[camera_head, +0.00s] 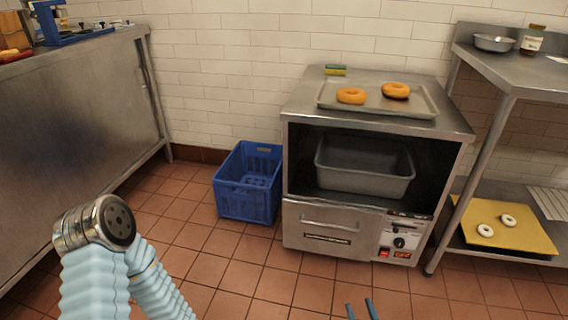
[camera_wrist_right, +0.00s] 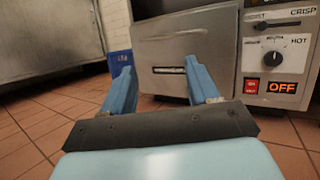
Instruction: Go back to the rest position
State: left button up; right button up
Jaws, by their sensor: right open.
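My right gripper (camera_head: 361,309) shows only as two blue fingertips at the bottom edge of the head view, in front of the oven. In the right wrist view the same gripper (camera_wrist_right: 163,85) is open, with its two blue fingers apart and nothing between them. It points toward the closed lower front of the oven (camera_head: 336,222), apart from it as far as I can tell. My left gripper is not in view. A light blue, ribbed arm of mine with a metal joint stands at the lower left of the head view.
Steel tables flank both sides. Tiled floor in front is clear.

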jog(key=s+a+r+n+g+y, duration=0.1)
jog(key=s+a+n+g+y, duration=0.6)
jog(key=a+g, duration=0.3)
jog(key=s+a+r+n+g+y, duration=0.1)
jog(key=s+a+n+g+y, duration=0.3)
jog(key=s+a+n+g, duration=0.45)
jog(key=s+d+f+n+g+h+p, duration=0.1)
jog(key=s+d+f+n+g+h, duration=0.15)
jog(key=s+n+g+h, duration=0.6)
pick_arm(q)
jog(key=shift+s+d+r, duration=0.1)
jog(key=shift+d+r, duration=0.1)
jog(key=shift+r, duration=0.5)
pick_arm(e)
jog(key=w+d+r+n+t+h, duration=0.4)
jog(key=w+r+n+t, duration=0.1)
jog(key=w+n+t, duration=0.1)
jog(key=shift+n+t, duration=0.3)
jog(key=shift+t, duration=0.1)
jog(key=shift+w, duration=0.1)
